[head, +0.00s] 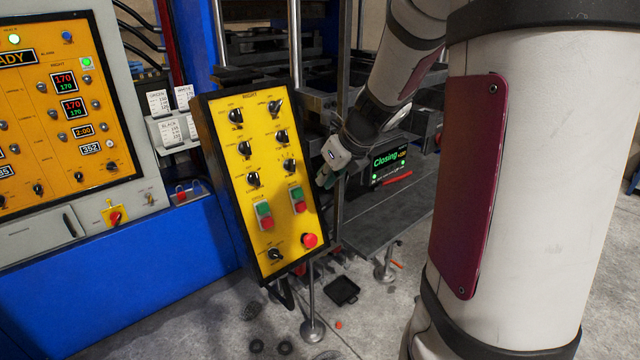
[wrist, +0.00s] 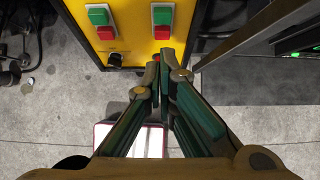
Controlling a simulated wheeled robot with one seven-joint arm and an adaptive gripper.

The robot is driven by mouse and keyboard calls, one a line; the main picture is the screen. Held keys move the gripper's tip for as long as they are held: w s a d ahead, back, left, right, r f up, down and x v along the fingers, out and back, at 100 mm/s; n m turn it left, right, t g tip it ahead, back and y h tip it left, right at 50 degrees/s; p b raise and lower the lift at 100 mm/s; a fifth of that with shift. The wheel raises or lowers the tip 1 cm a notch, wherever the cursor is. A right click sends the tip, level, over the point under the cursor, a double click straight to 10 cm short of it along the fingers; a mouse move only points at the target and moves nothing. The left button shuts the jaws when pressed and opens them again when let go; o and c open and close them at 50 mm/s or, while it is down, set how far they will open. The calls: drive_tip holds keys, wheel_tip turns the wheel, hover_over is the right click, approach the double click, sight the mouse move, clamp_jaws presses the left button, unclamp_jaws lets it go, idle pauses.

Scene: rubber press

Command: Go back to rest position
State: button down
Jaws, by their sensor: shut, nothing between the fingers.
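My gripper (head: 323,178) is beside the right edge of the yellow control box (head: 262,200) in the head view, near its red and green buttons. The green and red button pairs show beyond the fingertips. I cannot tell whether the fingertips touch the box. A red knob is partly hidden behind the fingertips in the wrist view.
A screen reading "Closing" (head: 388,166) stands right of my gripper, above a grey table (head: 390,215). The blue press base (head: 110,270) and orange panel (head: 60,110) are at left. A black tray (head: 342,290) lies on the floor. A stand foot (head: 312,330) supports the box.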

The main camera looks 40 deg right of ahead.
drive_tip(key=shift+s+r, duration=0.15)
drive_tip(key=shift+r, duration=0.1)
idle(0.5)
drive_tip(key=s+a+r+n+y, duration=0.1)
drive_tip(key=s+a+r+n, duration=0.2)
drive_tip(key=a+n, duration=0.45)
drive_tip(key=s+a+r+n+y, duration=0.1)
drive_tip(key=s+a+r+n, duration=0.25)
drive_tip(key=a+n, duration=0.4)
drive_tip(key=s+a+r+n+h, duration=0.1)
drive_tip(key=s+a+n, duration=0.2)
drive_tip(key=s+n, duration=0.4)
drive_tip(key=s+a+r+n+g+h, duration=0.1)
drive_tip(key=s+a+n, duration=0.2)
drive_tip(key=s+n, duration=0.4)
drive_tip(key=shift+a+n, duration=0.15)
drive_tip(key=shift+n, duration=3.15)
drive_tip(key=shift+r, duration=0.1)
idle(1.0)
